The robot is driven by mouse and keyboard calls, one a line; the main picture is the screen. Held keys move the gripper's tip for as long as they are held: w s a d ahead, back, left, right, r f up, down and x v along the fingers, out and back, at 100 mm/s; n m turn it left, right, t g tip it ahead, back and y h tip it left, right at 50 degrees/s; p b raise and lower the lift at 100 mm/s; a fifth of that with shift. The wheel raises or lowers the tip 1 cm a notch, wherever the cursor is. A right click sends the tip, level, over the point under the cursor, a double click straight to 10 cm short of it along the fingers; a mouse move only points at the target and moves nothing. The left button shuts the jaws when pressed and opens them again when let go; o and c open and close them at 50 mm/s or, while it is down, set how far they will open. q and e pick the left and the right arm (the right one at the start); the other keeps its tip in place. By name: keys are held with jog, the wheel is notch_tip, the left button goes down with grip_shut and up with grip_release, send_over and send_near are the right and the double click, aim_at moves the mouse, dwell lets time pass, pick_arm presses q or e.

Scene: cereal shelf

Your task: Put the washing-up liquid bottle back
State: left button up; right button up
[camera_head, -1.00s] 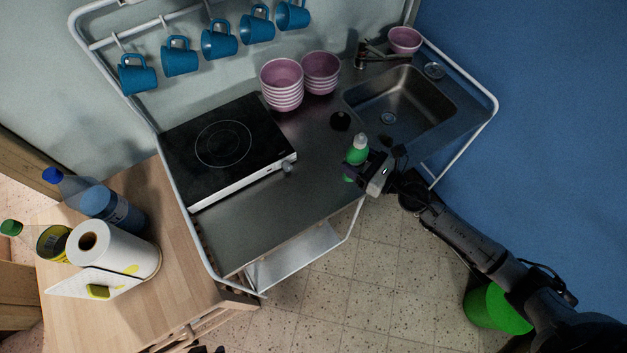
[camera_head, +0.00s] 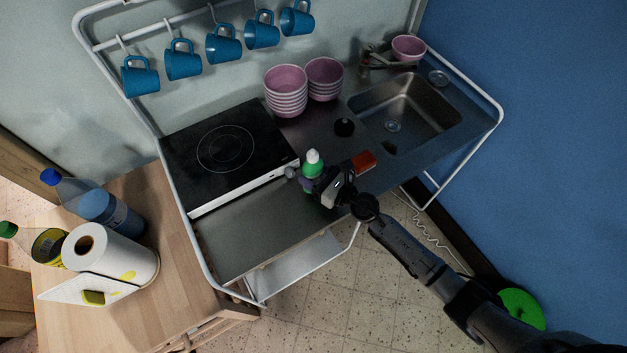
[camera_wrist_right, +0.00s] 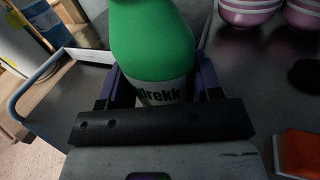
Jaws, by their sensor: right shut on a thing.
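The washing-up liquid bottle (camera_head: 312,166) is green with a white cap and stands upright over the steel counter, near the front right corner of the hob. It fills the middle of the right wrist view (camera_wrist_right: 152,40), where part of its label shows. My right gripper (camera_head: 318,184) is shut around the bottle's body, with a finger on each side. I cannot tell whether the bottle's base touches the counter. My left gripper is not in view.
A red-orange sponge (camera_head: 363,161) lies right of the gripper. The hob (camera_head: 228,148) is to the left, pink bowls (camera_head: 286,92) behind, the sink (camera_head: 405,110) at right. A wooden table (camera_head: 160,265) holds bottles and a paper roll (camera_head: 112,256). The counter's front left is clear.

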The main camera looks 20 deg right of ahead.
aim_at(313, 180)
jog(key=shift+f+b, duration=1.35)
jog(key=shift+f, duration=0.55)
jog(key=shift+f, duration=0.1)
jog(key=o, duration=0.6)
jog(key=shift+f, duration=0.1)
jog(key=o, duration=0.5)
jog(key=shift+r, duration=0.3)
jog(key=b+v, duration=0.1)
jog(key=v, duration=0.9)
jog(key=shift+s+d+f+b, duration=0.15)
jog(key=shift+s+f+b, duration=0.05)
jog(key=shift+s+b, duration=0.1)
jog(key=shift+s+d+r, duration=0.15)
jog(key=shift+s+d, duration=0.2)
jog(key=shift+s, duration=0.2)
